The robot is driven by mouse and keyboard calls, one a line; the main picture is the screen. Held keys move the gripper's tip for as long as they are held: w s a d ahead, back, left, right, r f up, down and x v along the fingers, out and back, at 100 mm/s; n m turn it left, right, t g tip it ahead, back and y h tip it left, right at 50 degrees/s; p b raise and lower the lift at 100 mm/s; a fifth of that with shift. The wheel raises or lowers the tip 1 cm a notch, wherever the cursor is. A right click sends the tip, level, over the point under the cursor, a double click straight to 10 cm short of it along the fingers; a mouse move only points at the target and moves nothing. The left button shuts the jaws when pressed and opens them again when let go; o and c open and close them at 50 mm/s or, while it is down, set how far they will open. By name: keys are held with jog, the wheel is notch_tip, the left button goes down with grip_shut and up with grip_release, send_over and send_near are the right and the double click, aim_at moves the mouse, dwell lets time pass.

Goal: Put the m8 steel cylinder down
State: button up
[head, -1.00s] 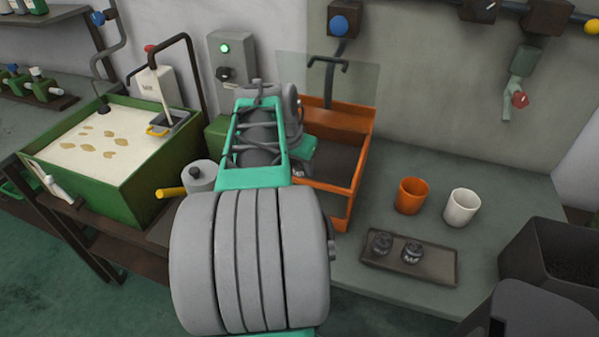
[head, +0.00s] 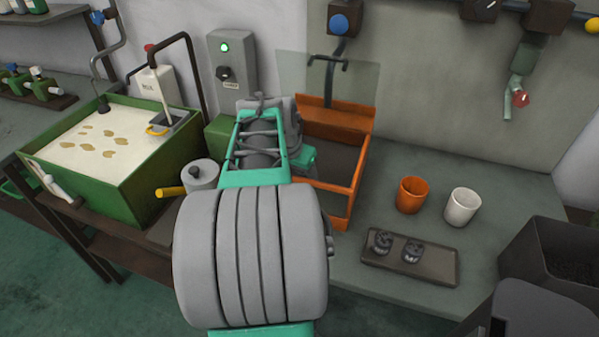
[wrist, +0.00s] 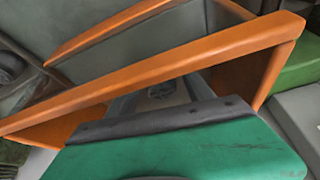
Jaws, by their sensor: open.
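A small grey round piece (wrist: 161,90), which looks like the m8 steel cylinder, shows in the wrist view inside the orange-walled bin (wrist: 190,62). My gripper (wrist: 160,98) points down into this bin, its fingers apart on either side of the piece. Whether the piece touches the bin floor I cannot tell. In the head view the orange bin (head: 342,204) stands on the bench behind my arm. My arm hides the fingers and the piece there.
A dark tray (head: 440,273) with two dark cylindrical pieces (head: 412,251) lies at the right. An orange cup (head: 410,195) and a white cup (head: 461,207) stand behind it. A clear panel (head: 360,85) rises behind the bin. A green tank (head: 130,190) stands left.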

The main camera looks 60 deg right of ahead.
jog(key=v, duration=1.2)
jog(key=shift+p, duration=0.3)
jog(key=shift+a+r, duration=0.1)
